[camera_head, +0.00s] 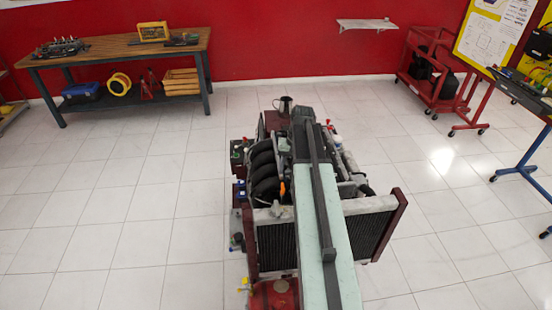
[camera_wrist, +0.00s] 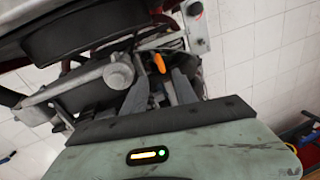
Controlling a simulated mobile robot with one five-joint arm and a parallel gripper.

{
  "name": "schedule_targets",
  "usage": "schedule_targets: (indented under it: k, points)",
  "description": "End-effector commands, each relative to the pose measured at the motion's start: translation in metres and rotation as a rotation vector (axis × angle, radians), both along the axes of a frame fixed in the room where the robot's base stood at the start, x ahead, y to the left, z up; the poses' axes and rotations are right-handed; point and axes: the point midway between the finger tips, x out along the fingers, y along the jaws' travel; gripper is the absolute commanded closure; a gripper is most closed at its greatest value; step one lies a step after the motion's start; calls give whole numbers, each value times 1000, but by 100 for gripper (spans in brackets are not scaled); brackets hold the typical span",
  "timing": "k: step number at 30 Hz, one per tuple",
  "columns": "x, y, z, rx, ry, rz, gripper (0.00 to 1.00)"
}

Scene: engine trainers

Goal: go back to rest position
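My gripper (camera_wrist: 160,77) shows in the wrist view as two dark fingers standing apart, with nothing visible held between them. The engine trainer (camera_wrist: 85,90) fills the space beyond the fingers. An orange handle (camera_wrist: 159,63) on the engine appears just past the fingertips; I cannot tell whether anything touches it. In the head view, my pale green arm reaches out over the engine trainer (camera_head: 264,172) and its radiator (camera_head: 272,246). The arm covers the middle of the engine, and I cannot make out the fingers there. The orange handle (camera_head: 282,189) shows left of the arm.
A wooden workbench (camera_head: 105,50) stands at the back left. A red cart (camera_head: 432,85) and a blue-legged stand (camera_head: 520,168) are on the right. A small shelf (camera_head: 366,24) hangs on the red wall. The tiled floor (camera_head: 120,215) is clear on the left.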

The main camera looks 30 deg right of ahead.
Motion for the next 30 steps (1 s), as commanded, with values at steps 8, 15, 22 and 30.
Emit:
schedule_targets:
  k: [8,15,22,30]
  points:
    - [12,22,-6,0,0,37,66]
    - [30,203,-39,-25,11,321,66]
    - [-37,332,-61,-117,32,558,66]
    - [-54,322,-58,-167,45,553,66]
